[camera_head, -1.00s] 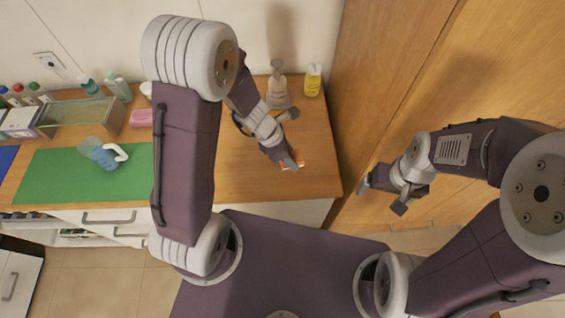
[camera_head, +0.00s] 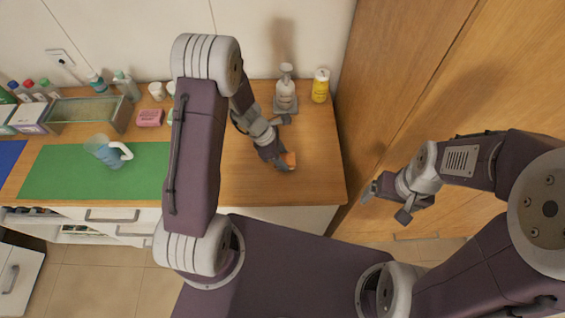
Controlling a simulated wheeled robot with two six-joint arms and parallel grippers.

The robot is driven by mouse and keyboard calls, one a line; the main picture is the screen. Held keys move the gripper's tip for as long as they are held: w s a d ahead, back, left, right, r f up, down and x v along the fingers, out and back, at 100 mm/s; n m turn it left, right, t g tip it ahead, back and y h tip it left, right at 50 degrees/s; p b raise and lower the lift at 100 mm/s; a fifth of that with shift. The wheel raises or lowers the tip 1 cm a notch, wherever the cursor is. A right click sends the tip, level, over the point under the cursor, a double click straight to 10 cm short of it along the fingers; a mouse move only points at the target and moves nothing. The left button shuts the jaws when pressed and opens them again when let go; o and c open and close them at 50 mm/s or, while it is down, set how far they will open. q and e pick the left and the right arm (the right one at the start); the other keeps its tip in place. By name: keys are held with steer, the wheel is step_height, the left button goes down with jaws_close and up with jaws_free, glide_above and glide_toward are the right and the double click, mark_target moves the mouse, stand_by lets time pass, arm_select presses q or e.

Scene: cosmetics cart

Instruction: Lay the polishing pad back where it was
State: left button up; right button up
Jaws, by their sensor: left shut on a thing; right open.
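My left gripper (camera_head: 283,160) is low over the right part of the wooden counter (camera_head: 318,150). It is shut on a small orange piece, which looks like the polishing pad (camera_head: 291,159). The fingers hide part of the pad, and I cannot tell whether it touches the counter. My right gripper (camera_head: 385,201) is open and empty, in front of the wooden cabinet doors at the right.
A pump bottle (camera_head: 286,92) and a yellow bottle (camera_head: 320,86) stand behind the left gripper. A green mat (camera_head: 60,176) with a clear jug (camera_head: 102,150) lies left. A pink block (camera_head: 149,118), cups (camera_head: 157,91) and a glass box (camera_head: 88,115) are behind it.

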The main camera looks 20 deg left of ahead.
arm_select(q)
step_height(320, 180, down, 4)
steer(key=shift+s+d+r+b, duration=0.15)
steer(key=shift+r+b, duration=0.1)
steer(key=shift+b, duration=0.15)
steer(key=shift+w+f, duration=0.2)
steer(key=shift+f, duration=0.1)
steer(key=shift+s+f, duration=0.1)
steer(key=shift+f, duration=0.05)
steer(key=o, duration=1.2)
steer(key=shift+o, duration=0.6)
